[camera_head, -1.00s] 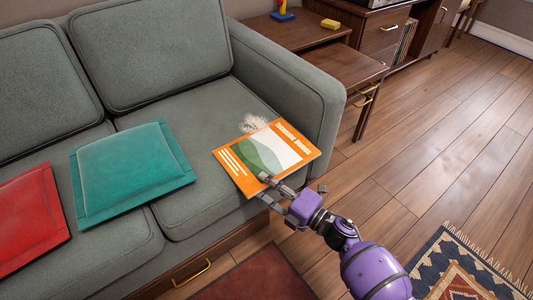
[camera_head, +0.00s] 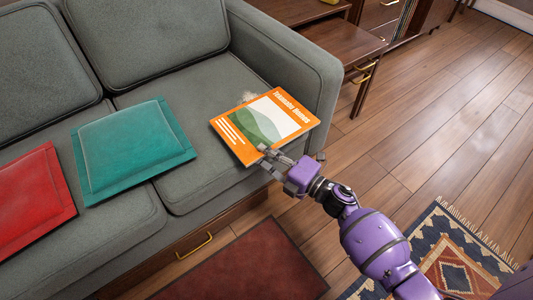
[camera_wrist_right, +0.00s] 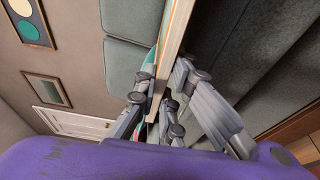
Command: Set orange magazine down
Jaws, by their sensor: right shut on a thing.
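The orange magazine (camera_head: 232,139), with a green and white cover picture, is over the right seat of the grey sofa (camera_head: 200,185) in the head view. My right gripper (camera_head: 268,158) is shut on its near edge. In the right wrist view, the magazine (camera_wrist_right: 177,35) shows edge-on between the fingers of my right gripper (camera_wrist_right: 160,95). I cannot tell whether the magazine touches the seat. My left gripper is not in view.
A teal cushion (camera_head: 130,150) and a red cushion (camera_head: 32,200) lie on the sofa to the left. The sofa's armrest (camera_head: 285,65) is just behind the magazine. A wooden side table (camera_head: 340,55) stands beyond it. Rugs lie on the floor in front.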

